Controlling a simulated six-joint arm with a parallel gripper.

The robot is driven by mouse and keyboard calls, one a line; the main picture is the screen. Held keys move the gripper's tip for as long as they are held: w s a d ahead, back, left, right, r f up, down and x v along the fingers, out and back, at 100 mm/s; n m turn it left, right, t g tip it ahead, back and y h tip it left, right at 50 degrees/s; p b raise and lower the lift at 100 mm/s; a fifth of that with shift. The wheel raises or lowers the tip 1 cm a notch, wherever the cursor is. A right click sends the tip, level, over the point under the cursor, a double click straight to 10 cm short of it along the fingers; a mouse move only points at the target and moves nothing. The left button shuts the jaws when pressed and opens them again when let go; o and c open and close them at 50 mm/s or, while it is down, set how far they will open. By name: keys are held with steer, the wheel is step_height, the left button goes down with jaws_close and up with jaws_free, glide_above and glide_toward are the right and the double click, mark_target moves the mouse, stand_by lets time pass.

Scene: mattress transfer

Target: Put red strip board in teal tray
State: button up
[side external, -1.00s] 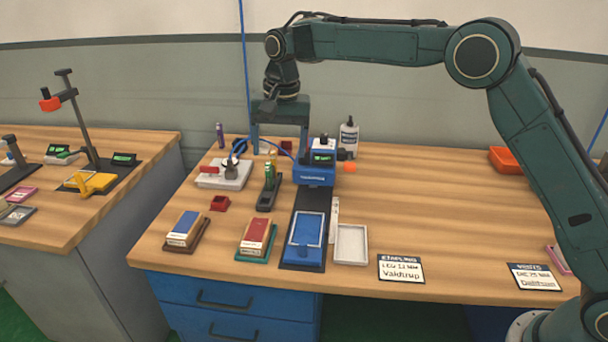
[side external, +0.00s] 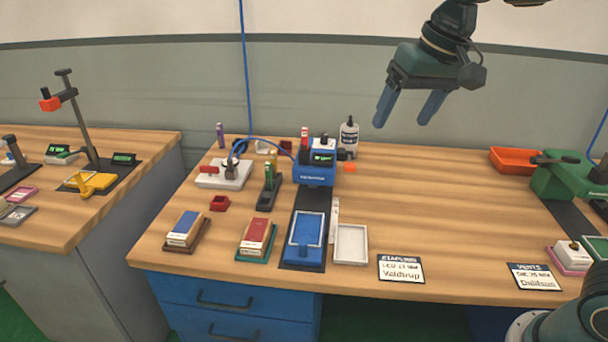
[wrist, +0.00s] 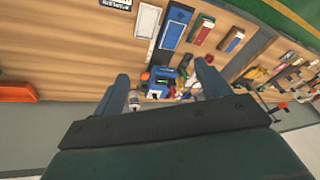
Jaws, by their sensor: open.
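A board with a red strip on top (side external: 257,233) and a pale front end lies on the teal tray (side external: 259,257), left of centre near the bench's front. The board also shows in the wrist view (wrist: 234,40). My gripper (side external: 404,122) is open and empty, high above the back of the bench, right of and well away from the board. Its two spread fingers also show in the wrist view (wrist: 163,75).
A blue-topped board (side external: 184,228) lies on a brown tray to the left. A blue frame (side external: 305,240), white tray (side external: 350,246) and blue device (side external: 315,173) stand to the right. A bottle (side external: 348,138) stands behind. The bench's right middle is clear.

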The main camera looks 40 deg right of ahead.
steer(key=s+d+f+n+t, duration=0.1)
steer(key=s+f, duration=0.2)
steer(key=s, duration=0.6)
steer(key=s+d+f+n, duration=0.2)
steer(key=s+f, duration=0.1)
steer(key=s, duration=0.6)
steer(key=shift+d+f+t, duration=0.25)
steer(key=shift+d+t, duration=0.05)
steer(key=shift+t, duration=0.1)
steer(key=shift+w, duration=0.1)
